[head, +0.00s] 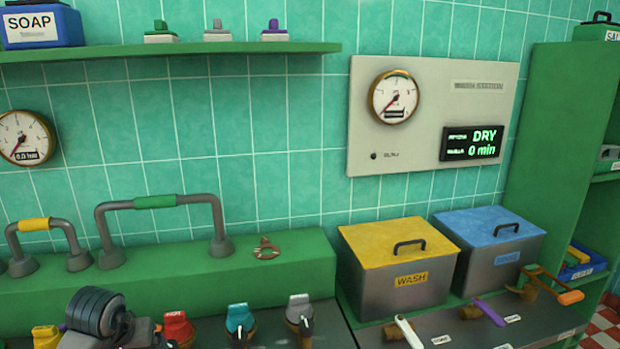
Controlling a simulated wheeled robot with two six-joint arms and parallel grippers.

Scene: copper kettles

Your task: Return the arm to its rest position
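A dark grey ribbed part of my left arm (97,315) shows at the bottom left edge, in front of the row of coloured valve handles. Its fingertips cannot be made out, so I cannot tell whether the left gripper is open or shut, or whether it holds anything. My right arm and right gripper are not in view.
Red (177,327), teal (239,320) and grey (299,308) handles stand near the arm. Pipes (160,205) rise from the green ledge (285,265). A yellow-lidded WASH bin (385,285) and a blue-lidded bin (515,265) stand right. White (408,332), purple (487,311) and orange (570,297) levers project in front.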

